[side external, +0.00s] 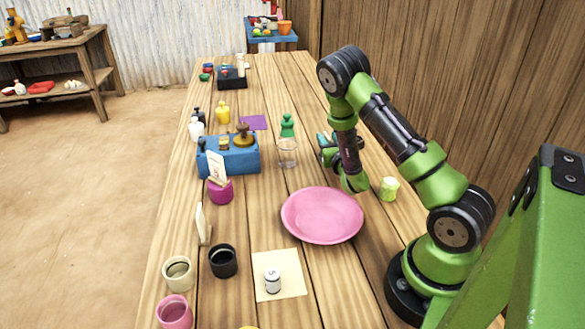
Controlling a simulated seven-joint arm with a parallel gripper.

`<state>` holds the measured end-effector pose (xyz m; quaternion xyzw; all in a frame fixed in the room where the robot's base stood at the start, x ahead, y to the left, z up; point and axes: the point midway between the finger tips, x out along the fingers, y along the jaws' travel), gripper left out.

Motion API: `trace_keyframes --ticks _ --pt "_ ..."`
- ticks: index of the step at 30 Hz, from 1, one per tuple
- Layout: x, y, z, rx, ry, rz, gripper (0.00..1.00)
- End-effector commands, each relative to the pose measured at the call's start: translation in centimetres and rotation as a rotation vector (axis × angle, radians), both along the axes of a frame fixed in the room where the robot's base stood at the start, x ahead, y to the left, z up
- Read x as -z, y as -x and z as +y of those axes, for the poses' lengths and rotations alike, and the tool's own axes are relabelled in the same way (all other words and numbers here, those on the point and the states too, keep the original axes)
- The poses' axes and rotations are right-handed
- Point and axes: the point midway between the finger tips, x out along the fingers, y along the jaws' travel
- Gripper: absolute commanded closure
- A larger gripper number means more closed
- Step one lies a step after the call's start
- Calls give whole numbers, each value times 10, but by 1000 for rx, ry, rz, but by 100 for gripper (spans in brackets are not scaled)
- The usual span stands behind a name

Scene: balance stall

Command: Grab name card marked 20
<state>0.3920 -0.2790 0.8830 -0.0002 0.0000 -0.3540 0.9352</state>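A pale card (216,168) with faint marks stands tilted at the front of the blue box, just above a magenta cup (221,190). Another pale upright card (201,223) stands nearer the camera, seen almost edge-on. I cannot read the number 20 on either card. My gripper (323,147) is low over the right half of the table, beyond the pink plate and right of a clear glass (287,152). It is apart from both cards. Its fingers are small and partly hidden by the arm, so I cannot tell whether they are open.
A pink plate (322,215) lies between my arm and the cards. A blue box (243,160) holds a brown weight. A white cylinder (272,281) stands on a cream sheet, with a black cup (223,261) beside it. A green-white cup (389,188) stands by my arm.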

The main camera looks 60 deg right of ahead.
Motion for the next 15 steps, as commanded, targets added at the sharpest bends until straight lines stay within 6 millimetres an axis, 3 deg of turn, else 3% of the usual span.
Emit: trace_keyframes --ticks 1,8,15 --pt "0 0 0 0 0 0 66" --pt "0 0 0 0 0 0 100" --pt "0 0 0 0 0 0 100"
